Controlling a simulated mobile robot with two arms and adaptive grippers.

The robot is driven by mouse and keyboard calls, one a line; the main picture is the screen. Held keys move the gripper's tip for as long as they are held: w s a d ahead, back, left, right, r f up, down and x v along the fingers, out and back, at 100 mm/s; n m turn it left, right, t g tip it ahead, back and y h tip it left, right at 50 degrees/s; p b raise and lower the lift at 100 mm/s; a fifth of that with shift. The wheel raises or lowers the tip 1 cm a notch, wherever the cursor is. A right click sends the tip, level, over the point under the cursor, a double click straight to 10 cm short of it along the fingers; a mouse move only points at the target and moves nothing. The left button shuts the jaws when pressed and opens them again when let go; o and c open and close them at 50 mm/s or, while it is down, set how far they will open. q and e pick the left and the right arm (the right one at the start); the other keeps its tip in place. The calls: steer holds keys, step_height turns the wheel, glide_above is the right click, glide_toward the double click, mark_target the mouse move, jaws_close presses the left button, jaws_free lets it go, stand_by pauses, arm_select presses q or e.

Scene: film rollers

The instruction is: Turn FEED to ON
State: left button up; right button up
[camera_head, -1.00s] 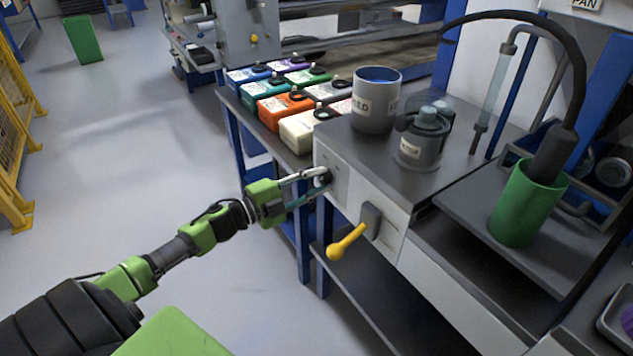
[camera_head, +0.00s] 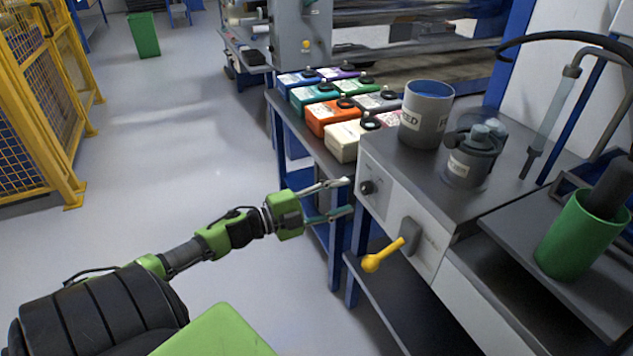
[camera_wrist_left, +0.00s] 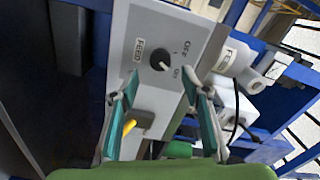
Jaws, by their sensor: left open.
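The FEED knob (camera_head: 366,187) is a small round black knob on the white front panel (camera_head: 385,205) of the machine. In the left wrist view the knob (camera_wrist_left: 160,62) sits between the printed FEED, OFF and ON words. A pale mark on it appears to point toward the ON side, though it is small. My left gripper (camera_head: 348,196) is open and empty, its tips just left of the knob and apart from it. In the left wrist view the open fingers (camera_wrist_left: 152,95) spread below the knob, which is uncovered. My right gripper is out of view.
A yellow-handled lever (camera_head: 383,255) sticks out below the knob. Coloured containers (camera_head: 332,117) line the bench behind. A green cylinder (camera_head: 580,235) stands right.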

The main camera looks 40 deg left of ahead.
arm_select(q)
steer(key=v, duration=0.6)
steer(key=shift+s, duration=0.4)
steer(key=shift+a, duration=0.15)
